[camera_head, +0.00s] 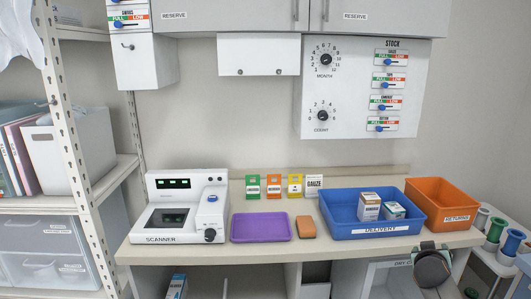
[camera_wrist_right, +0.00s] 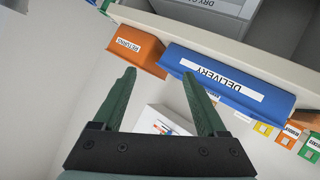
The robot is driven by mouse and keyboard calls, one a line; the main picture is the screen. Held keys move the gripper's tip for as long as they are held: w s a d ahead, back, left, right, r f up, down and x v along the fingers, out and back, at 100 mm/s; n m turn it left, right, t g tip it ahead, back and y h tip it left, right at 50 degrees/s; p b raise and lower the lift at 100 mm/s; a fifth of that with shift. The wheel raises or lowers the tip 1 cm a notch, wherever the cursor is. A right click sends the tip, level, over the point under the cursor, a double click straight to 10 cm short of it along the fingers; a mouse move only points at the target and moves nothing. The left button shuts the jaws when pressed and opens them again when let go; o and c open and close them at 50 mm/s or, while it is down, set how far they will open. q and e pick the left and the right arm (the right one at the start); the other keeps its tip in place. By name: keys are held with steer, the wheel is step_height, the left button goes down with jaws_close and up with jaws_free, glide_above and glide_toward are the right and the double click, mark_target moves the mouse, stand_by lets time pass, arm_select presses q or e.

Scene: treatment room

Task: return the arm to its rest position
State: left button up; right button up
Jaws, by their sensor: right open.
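My right gripper (camera_wrist_right: 159,72) shows in the right wrist view with its two green fingers apart and nothing held between them. In that tilted, roughly upside-down view, the blue delivery tray and the orange returns bin lie beyond the fingertips. A dark rounded part of my right arm (camera_head: 433,265) shows in the head view at the bottom right, in front of the counter below the returns bin; its fingers cannot be made out there. My left arm and gripper are not in view.
The counter holds a scanner (camera_head: 180,213), purple tray (camera_head: 261,227), orange-brown block (camera_head: 306,227), blue delivery tray (camera_head: 375,231) with two small boxes, and orange returns bin (camera_head: 441,203). A stock board (camera_head: 350,105) hangs above. Shelves (camera_head: 75,150) stand left, coloured tubes (camera_head: 495,230) right.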

steer(key=w+a+r+n+t+y, duration=0.5)
steer(key=a+r+t+y, duration=0.1)
steer(key=a, duration=0.4)
steer(key=s+a+f+g+y, duration=0.1)
steer(key=s+a+f+g, duration=0.1)
steer(key=s+a+f, duration=0.55)
steer(key=s+a+f+g+y, duration=0.25)
steer(key=s+f, duration=0.65)
steer(key=f, duration=0.6)
steer(key=s+a+f+g, duration=0.1)
steer(key=s+a+f, duration=0.1)
steer(key=s, duration=0.6)
steer(key=s+a+f+g, duration=0.1)
steer(key=s+a+f, duration=0.2)
steer(key=s, duration=0.5)
steer(key=s+a+f+g, duration=0.1)
steer(key=s+a+f, duration=0.2)
steer(key=s, duration=0.5)
steer(key=shift+a+f+m+y, duration=0.15)
steer(key=shift+f+m+y, duration=0.25)
steer(key=shift+f, duration=0.2)
steer(key=shift+s, duration=0.1)
